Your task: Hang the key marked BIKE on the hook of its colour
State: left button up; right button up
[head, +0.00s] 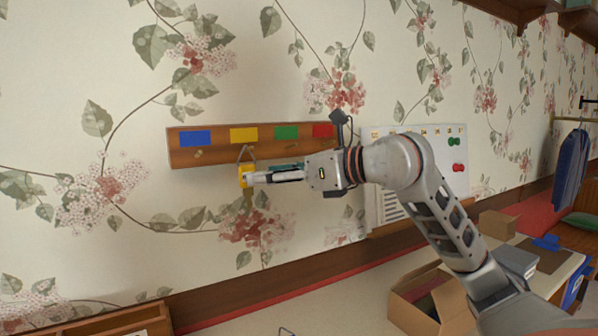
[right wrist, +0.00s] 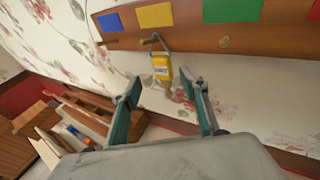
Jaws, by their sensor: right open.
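The key has a yellow tag (head: 243,170) with a small white label whose lettering is too small to read. It hangs from the hook under the yellow patch (head: 244,134) of the wooden rack (head: 217,153). In the right wrist view the grey loop of the yellow tag (right wrist: 161,68) is over the hook, and the tag hangs below the board. My right gripper (head: 252,178) is at the tag. The right wrist view shows its fingers (right wrist: 161,92) spread apart, with the tag just beyond the gap and not gripped. My left gripper is not in view.
The rack also has blue (head: 195,138), green (head: 286,132) and red (head: 322,130) patches. A whiteboard (head: 453,182) is right of the rack. An open cardboard box (head: 450,300) stands below, and a wooden tray (head: 125,322) is at lower left.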

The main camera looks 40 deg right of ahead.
jog(key=v, duration=1)
jog(key=shift+a, duration=0.1)
